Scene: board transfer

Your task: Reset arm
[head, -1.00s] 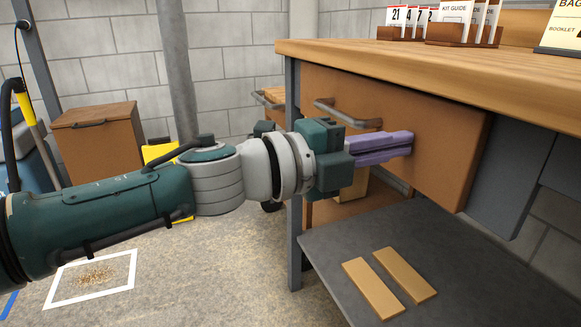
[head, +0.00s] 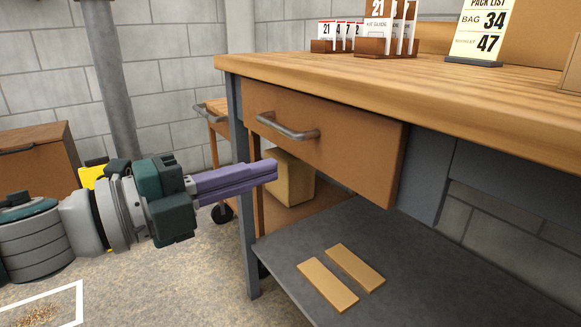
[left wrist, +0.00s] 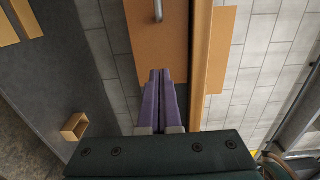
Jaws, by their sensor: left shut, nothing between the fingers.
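My left gripper (head: 268,170) has purple fingers pressed together with nothing between them. In the head view it points right, in front of the workbench's left leg and below the drawer handle. The left wrist view shows the same shut fingers (left wrist: 160,76) pointing toward the brown drawer front (left wrist: 157,45). In the head view the drawer (head: 330,145) with its metal handle (head: 287,128) hangs under the wooden bench top (head: 400,103). My right gripper is in neither view.
Two light wooden boards (head: 327,287) (head: 355,268) lie on the dark lower shelf (head: 420,270). Cards in wooden holders (head: 385,46) and a pack list sign (head: 480,30) stand on the bench top. A cardboard-coloured box (head: 290,178) sits behind the bench leg. Open floor lies at lower left.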

